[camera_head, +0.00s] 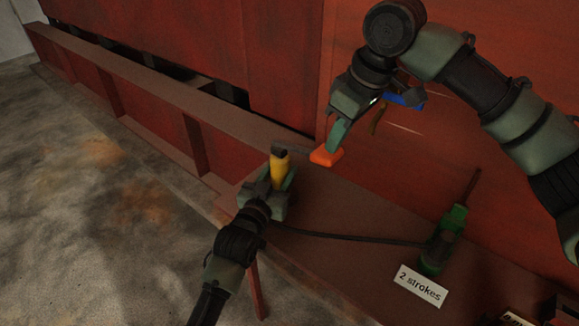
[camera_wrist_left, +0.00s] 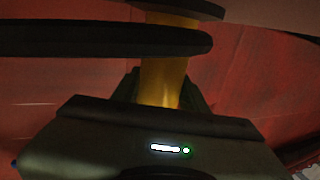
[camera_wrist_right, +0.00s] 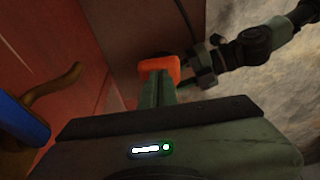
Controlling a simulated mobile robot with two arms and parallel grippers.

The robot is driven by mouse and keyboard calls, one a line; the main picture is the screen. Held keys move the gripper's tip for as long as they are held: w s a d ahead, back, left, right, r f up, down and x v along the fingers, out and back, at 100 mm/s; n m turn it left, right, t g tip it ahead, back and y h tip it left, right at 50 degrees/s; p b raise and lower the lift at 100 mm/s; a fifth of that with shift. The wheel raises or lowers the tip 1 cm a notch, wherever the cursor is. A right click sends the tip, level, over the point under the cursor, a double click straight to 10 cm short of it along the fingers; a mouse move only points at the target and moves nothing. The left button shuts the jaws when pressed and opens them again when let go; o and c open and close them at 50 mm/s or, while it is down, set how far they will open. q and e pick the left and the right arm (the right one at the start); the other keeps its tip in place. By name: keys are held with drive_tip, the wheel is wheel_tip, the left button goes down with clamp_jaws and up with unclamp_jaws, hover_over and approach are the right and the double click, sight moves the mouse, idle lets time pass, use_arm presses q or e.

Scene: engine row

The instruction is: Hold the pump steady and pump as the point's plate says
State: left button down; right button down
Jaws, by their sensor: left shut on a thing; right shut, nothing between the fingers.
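The yellow pump (camera_head: 279,172) stands upright on the brown ledge, with a dark cap and a dark lever. My left gripper (camera_head: 270,190) is shut around its body. In the left wrist view the pump's yellow body (camera_wrist_left: 163,85) shows between the fingers, with the dark lever (camera_wrist_left: 100,40) crossing in front. The lever's orange end (camera_head: 326,158) points right, roughly level. My right gripper (camera_head: 334,146) is shut and empty, its tips at the top of the orange end (camera_wrist_right: 160,67); I cannot tell whether they touch. A white plate (camera_head: 419,286) reads "2 strokes".
A black hose (camera_head: 350,238) runs from the pump to a green fitting (camera_head: 443,242) beside the plate. A blue part (camera_head: 404,99) with a brown hook (camera_head: 378,119) is on the red wall behind my right gripper.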

sight(334, 157)
idle(0.4)
use_arm(q)
drive_tip(key=shift+r, duration=0.1)
use_arm(e)
drive_tip(key=shift+f, duration=2.15)
drive_tip(key=shift+r, duration=2.15)
drive_tip(key=shift+f, duration=0.1)
use_arm(q)
drive_tip(key=c, duration=0.7)
unclamp_jaws()
